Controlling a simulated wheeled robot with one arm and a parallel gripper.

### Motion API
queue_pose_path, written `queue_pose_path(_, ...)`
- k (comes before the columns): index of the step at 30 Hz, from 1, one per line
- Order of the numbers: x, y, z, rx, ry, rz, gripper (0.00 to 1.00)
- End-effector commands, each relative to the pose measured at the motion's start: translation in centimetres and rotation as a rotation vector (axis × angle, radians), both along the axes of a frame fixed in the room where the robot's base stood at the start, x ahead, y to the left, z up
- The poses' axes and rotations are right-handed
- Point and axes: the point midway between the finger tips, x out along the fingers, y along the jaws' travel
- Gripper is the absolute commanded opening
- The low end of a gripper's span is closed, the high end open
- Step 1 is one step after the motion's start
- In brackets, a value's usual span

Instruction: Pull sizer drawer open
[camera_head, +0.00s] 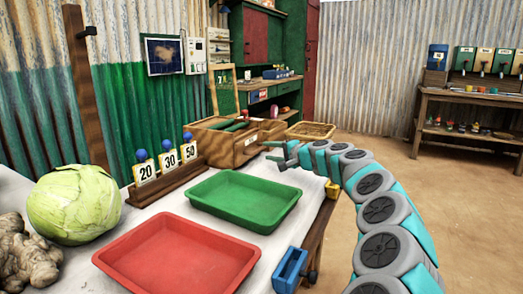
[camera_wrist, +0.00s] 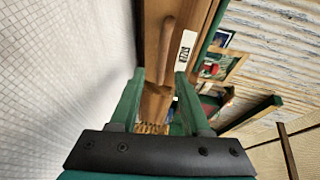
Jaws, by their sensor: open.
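The sizer drawer is in the wooden box (camera_head: 218,149) at the back of the white table; its front carries a white label (camera_head: 251,140). In the wrist view, the brown wooden drawer front (camera_wrist: 184,16) bears a label (camera_wrist: 186,49) and a long wooden handle (camera_wrist: 166,45). My gripper (camera_head: 268,151) is just right of the box front. In the wrist view, my gripper (camera_wrist: 160,76) is open, its two green fingers to either side of the handle's line, with nothing held. I cannot tell whether the fingertips reach around the handle. The drawer looks closed.
A green tray (camera_head: 245,226) and a red tray (camera_head: 175,280) lie on the table. A cabbage (camera_head: 75,206), ginger (camera_head: 22,255) and number cards 20, 30, 50 on a stand (camera_head: 168,186) are at left. A wicker basket (camera_head: 311,131) is behind my gripper. Floor at right is clear.

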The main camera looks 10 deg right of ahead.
Motion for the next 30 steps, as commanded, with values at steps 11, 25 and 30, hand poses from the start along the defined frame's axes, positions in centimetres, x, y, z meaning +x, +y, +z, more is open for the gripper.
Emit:
queue_pose_path(11,2.9,1.7,-0.6,-0.002,-0.001,-0.001,0.47)
queue_pose_path(25,3.6,2.2,-0.8,0.0,-0.001,0.001,0.47)
queue_pose_path(30,3.6,2.2,-0.8,0.0,-0.001,0.001,0.34)
